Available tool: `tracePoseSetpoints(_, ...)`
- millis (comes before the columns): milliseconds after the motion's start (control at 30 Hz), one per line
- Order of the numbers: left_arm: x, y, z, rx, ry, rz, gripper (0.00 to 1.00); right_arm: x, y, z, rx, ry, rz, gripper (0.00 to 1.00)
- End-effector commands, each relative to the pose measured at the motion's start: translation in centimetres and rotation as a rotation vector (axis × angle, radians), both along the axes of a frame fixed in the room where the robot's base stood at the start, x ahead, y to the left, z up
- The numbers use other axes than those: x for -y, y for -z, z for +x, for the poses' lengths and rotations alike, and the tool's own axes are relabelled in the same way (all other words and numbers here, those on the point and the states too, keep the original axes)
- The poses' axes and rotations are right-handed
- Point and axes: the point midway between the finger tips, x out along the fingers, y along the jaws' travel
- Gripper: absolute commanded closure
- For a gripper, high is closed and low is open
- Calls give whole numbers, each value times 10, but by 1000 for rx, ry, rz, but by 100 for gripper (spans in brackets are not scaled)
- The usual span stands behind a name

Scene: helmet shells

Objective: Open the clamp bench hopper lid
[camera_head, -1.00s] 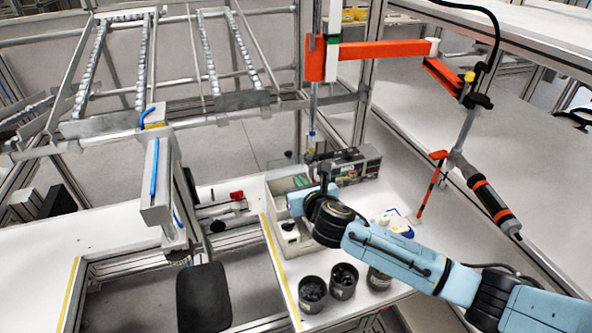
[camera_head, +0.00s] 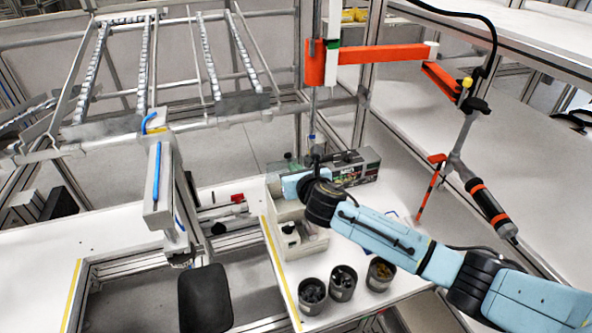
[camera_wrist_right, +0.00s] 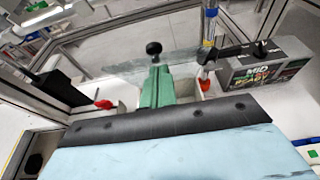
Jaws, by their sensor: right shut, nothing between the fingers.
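The clamp bench hopper is a pale beige box (camera_head: 288,212) on the white bench top, beside my right forearm. My right gripper's green fingers (camera_wrist_right: 155,85) are shut and empty. In the head view my blue wrist covers them. In the right wrist view a clear panel, seemingly the lid (camera_wrist_right: 120,66), spans behind the fingers. A black ball knob (camera_wrist_right: 153,48) shows just beyond the fingertips, and whether they touch is unclear. The lid's exact angle is hard to tell. My left gripper is not in view.
Three dark cups (camera_head: 343,283) of small parts stand near the bench's front edge. A grey and green box (camera_head: 362,166) stands just right of the hopper. A screwdriver on an orange arm (camera_head: 488,205) hangs at right. A grey clamp fixture (camera_head: 160,185) stands left.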

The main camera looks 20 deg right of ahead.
Motion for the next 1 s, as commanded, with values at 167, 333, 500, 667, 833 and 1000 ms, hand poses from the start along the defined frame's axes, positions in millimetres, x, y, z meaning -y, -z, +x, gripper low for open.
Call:
tracePoseSetpoints(167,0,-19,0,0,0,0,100,0,-14,10,1,0,-2,100)
tracePoseSetpoints(333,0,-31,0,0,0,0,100,-1,-20,20,1,1,-2,100)
tracePoseSetpoints(500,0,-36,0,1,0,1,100,-2,-24,31,1,0,-2,100)
tracePoseSetpoints(667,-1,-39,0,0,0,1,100,-2,-25,39,1,-1,-2,100)
tracePoseSetpoints(833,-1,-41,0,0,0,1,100,-2,-26,44,1,0,-1,100)
tracePoseSetpoints(1000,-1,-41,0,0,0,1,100,-2,-26,45,1,0,-1,100)
